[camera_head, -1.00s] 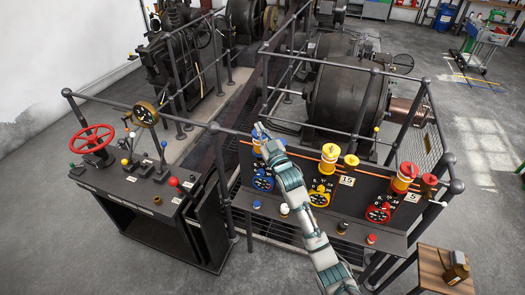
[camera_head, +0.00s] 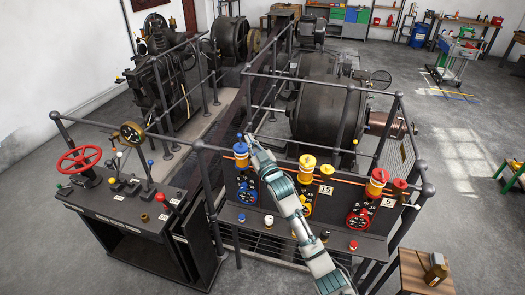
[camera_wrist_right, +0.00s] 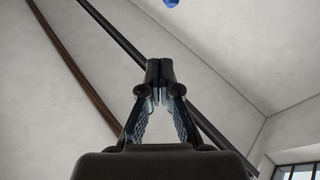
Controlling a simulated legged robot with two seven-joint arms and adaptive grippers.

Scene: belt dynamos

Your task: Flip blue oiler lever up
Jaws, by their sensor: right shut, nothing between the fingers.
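The blue oiler (camera_head: 241,157) stands on the left end of the dark panel, above a blue dial wheel (camera_head: 247,190). A small blue knob (camera_head: 239,137) shows just above it, at the tip of my right gripper (camera_head: 248,139). My right arm reaches up across the panel and partly covers the blue oiler's right side. In the right wrist view the gripper (camera_wrist_right: 160,68) is shut and empty, pointing up the picture. A blue rounded piece (camera_wrist_right: 171,2) shows at the top edge, apart from the fingertips. I cannot tell whether the gripper touches the lever.
A yellow oiler (camera_head: 306,168) and a red oiler (camera_head: 377,182) stand further right on the panel. Railings (camera_head: 290,78) run behind it, with a large dark dynamo (camera_head: 315,108) beyond. A lever console with a red handwheel (camera_head: 79,160) stands at left.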

